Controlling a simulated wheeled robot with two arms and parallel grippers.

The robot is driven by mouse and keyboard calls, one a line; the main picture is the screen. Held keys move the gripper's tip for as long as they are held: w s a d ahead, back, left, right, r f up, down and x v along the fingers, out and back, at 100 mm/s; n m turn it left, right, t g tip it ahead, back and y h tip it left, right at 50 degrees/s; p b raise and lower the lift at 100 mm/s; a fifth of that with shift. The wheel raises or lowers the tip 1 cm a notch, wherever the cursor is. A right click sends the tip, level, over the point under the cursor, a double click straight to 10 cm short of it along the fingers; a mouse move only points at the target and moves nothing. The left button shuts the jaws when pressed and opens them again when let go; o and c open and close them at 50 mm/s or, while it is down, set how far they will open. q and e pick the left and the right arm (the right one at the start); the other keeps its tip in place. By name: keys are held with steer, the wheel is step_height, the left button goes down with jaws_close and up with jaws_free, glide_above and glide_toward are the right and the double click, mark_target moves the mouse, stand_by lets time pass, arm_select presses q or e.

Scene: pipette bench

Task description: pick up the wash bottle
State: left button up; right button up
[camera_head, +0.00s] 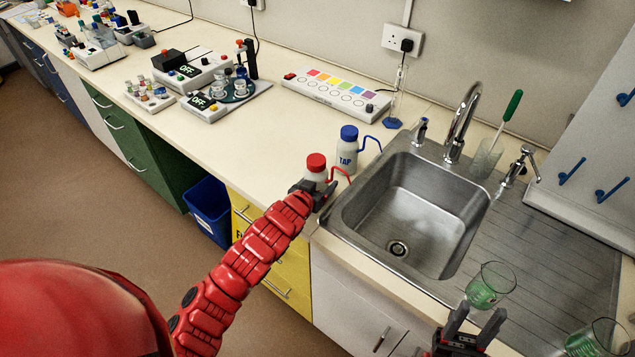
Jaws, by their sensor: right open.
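Two white wash bottles stand on the counter left of the sink. One has a red cap and red spout (316,164); the other has a blue cap, a blue spout and a label reading TAP (347,152). My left gripper (318,190) is at the lower part of the red-capped bottle and hides its base. Whether its fingers are closed on the bottle cannot be told. My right gripper (474,322) is at the bottom right, open and empty, fingers pointing up the picture, near a glass beaker with green markings (490,286).
A steel sink (415,205) with taps lies right of the bottles. A glass with a green-handled brush (486,160) stands behind it. Another beaker (597,338) is at the bottom right corner. A white panel with coloured spots (335,95) and lab devices (193,70) line the counter.

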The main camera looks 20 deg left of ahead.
arm_select(q)
steer(key=shift+c, duration=0.5)
steer(key=shift+r, duration=0.1)
